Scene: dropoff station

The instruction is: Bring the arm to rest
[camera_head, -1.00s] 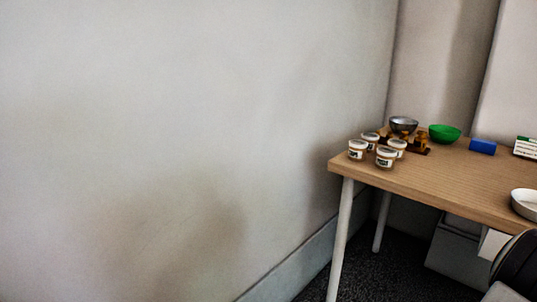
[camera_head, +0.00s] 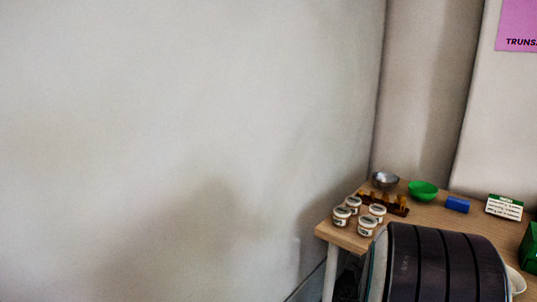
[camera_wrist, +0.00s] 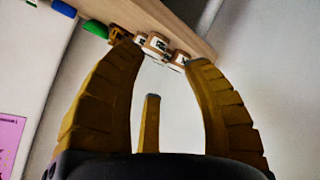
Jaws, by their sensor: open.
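My gripper (camera_wrist: 166,62) shows in the wrist view with its yellow-brown fingers spread apart. Nothing is between them; a pale wall lies behind the gap. In the head view a large dark ribbed part of my arm fills the lower right and covers part of the table (camera_head: 322,230). The gripper's fingers do not show in the head view.
Several white-lidded jars (camera_head: 367,226) stand at the table's left corner. Behind them are a metal bowl (camera_head: 385,180), a green bowl (camera_head: 423,190), a blue block (camera_head: 457,204) and a white-green box (camera_head: 504,207). A wall (camera_head: 180,150) fills the left.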

